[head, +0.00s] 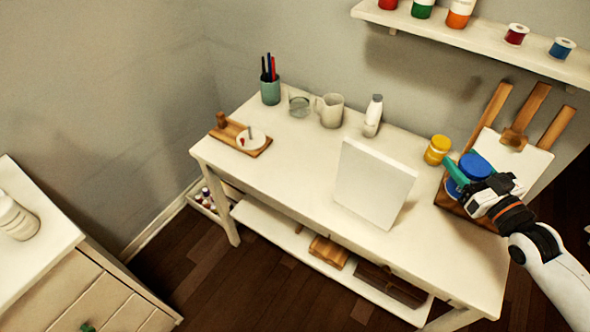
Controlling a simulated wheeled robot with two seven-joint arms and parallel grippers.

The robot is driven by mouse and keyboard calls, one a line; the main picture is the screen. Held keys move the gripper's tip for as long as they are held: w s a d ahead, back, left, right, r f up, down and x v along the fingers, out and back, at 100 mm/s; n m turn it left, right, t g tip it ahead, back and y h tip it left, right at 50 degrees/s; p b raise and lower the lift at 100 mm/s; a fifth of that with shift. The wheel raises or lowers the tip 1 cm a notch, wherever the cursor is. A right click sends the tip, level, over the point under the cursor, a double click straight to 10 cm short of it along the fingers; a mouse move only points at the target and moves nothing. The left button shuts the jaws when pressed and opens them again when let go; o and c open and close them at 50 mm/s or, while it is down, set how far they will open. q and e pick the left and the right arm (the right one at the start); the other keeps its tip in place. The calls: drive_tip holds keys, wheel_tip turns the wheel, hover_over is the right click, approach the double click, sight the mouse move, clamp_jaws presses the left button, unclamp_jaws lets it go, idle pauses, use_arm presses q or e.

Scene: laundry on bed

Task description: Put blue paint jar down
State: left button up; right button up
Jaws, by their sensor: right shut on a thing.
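The blue paint jar (475,166) is at the right end of the white table (285,180), in front of the wooden easel. My right gripper (464,176) is shut on the blue jar, and a teal finger shows along its left side. The gripper and wrist cover the jar's lower right part. I cannot tell whether the jar's base touches the table or the easel's ledge. A yellow paint jar (437,150) stands upright on the table just left of the blue jar. My left gripper is not in view.
A blank white canvas (373,184) stands near the table's front middle. A white bottle (373,116), a pitcher (331,110), a glass (299,104) and a pen cup (270,90) line the back. The easel (520,130) holds a white sheet. A shelf (480,40) hangs above.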

drive_tip(key=s+a+r+m+h, duration=0.1)
drive_tip(key=s+a+h, duration=0.1)
drive_tip(key=s+a, duration=0.2)
drive_tip(key=s+a+r+m+t+h, duration=0.1)
drive_tip(key=s+a, duration=0.3)
drive_tip(key=a, duration=0.6)
drive_tip(key=shift+s+a+m+h, duration=0.3)
drive_tip(key=shift+m+h, duration=0.1)
drive_tip(key=shift+h, duration=0.1)
drive_tip(key=shift+r+h, duration=0.1)
drive_tip(key=shift+h, duration=0.3)
